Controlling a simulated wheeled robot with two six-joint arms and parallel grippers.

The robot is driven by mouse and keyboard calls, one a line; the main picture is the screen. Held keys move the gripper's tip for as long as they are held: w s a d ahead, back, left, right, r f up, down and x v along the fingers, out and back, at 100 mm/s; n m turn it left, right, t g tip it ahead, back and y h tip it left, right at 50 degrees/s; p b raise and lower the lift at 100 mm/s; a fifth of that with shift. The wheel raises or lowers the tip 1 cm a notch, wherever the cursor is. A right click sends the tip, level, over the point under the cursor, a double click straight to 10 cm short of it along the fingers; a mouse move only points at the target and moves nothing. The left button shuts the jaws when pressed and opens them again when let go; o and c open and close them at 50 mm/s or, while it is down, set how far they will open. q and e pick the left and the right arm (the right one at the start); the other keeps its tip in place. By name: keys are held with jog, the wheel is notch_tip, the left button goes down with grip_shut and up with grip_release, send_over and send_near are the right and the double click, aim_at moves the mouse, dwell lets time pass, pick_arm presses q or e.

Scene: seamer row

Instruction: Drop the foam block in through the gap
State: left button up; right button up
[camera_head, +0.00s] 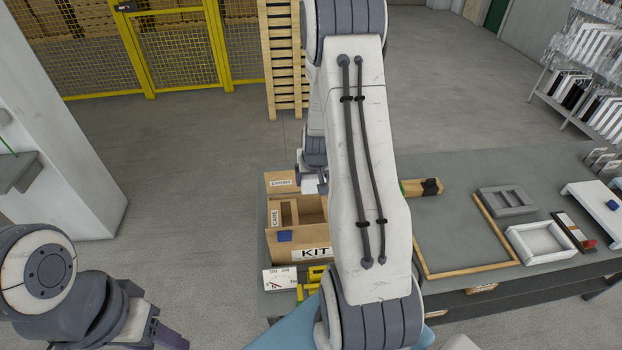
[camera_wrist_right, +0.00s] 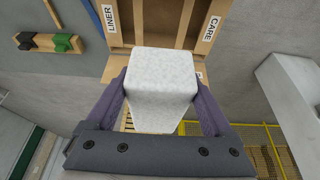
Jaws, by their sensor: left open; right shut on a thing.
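The pale speckled foam block (camera_wrist_right: 160,88) sits between the two purple fingers of my right gripper (camera_wrist_right: 162,97), which is shut on it. Beyond the block, the wrist view shows part of an open cardboard box with labels LINER and CARE; the block hides part of its opening. In the head view this cardboard box (camera_head: 283,246), labelled KIT, stands on the bench with inner cardboard walls and openings. My right arm covers its right side, and the right hand is over its back part. My left gripper (camera_head: 171,340) is open and empty at the bottom left, away from the box.
Right on the grey bench (camera_head: 456,232) are a wooden frame (camera_head: 465,272), a white tray (camera_head: 541,243) and a grey tray (camera_head: 506,201). A wooden piece with black and green parts (camera_head: 421,187) lies behind my right arm.

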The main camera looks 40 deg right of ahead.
notch_tip(320, 180, down, 12)
jog(key=b, duration=1)
jog(key=shift+b, duration=0.4)
jog(key=shift+r, duration=0.1)
jog(key=o, duration=1.1)
jog(key=shift+c, duration=0.2)
jog(key=p+v, duration=0.5)
jog(key=v, duration=0.5)
jog(key=shift+r, duration=0.2)
